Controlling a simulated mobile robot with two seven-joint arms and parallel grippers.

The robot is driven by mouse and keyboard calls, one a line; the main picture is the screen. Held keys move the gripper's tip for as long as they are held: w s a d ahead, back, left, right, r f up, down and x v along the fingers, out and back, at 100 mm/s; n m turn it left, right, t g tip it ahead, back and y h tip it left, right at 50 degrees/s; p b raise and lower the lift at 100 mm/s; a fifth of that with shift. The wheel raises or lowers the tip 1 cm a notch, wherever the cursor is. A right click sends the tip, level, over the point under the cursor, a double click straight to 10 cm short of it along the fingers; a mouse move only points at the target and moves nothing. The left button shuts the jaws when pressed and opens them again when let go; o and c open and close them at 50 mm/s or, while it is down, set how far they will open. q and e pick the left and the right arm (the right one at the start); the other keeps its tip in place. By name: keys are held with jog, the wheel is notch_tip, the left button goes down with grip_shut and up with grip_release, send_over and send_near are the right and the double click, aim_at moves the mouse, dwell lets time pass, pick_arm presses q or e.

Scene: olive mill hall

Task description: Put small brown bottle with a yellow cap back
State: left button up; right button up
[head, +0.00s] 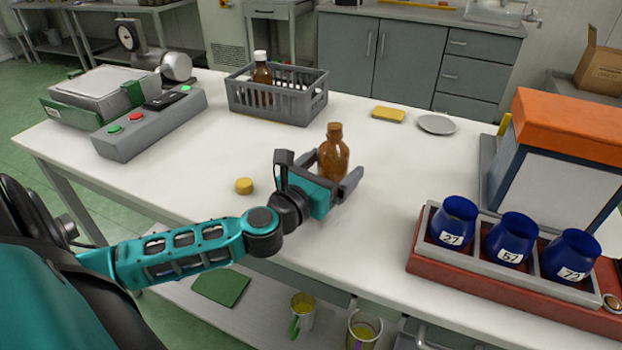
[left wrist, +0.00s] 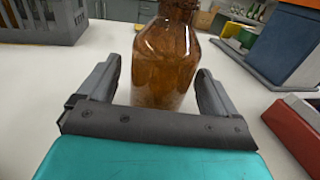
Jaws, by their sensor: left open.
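A yellow cap (head: 244,186) lies apart on the table, to the left of my left gripper. My left gripper (head: 340,180) is open, with its fingers on either side of the bottle's lower body. In the left wrist view the bottle (left wrist: 167,60) stands between the two spread fingers (left wrist: 158,90), with a gap at each side. A grey crate (head: 278,110) behind holds another brown bottle with a white cap (head: 261,72). My right gripper is not in view.
A grey control box (head: 150,125) and a scale (head: 95,88) stand at the left. A red rack (head: 510,275) with blue numbered cups (head: 508,240) is at the front right, beside an orange-topped machine (head: 560,150). A yellow sponge (head: 388,114) and a grey dish (head: 437,125) lie behind.

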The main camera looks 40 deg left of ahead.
pick_arm(q)
jog(key=s, duration=1)
jog(key=shift+s+d, duration=0.2)
jog(key=shift+s, duration=0.5)
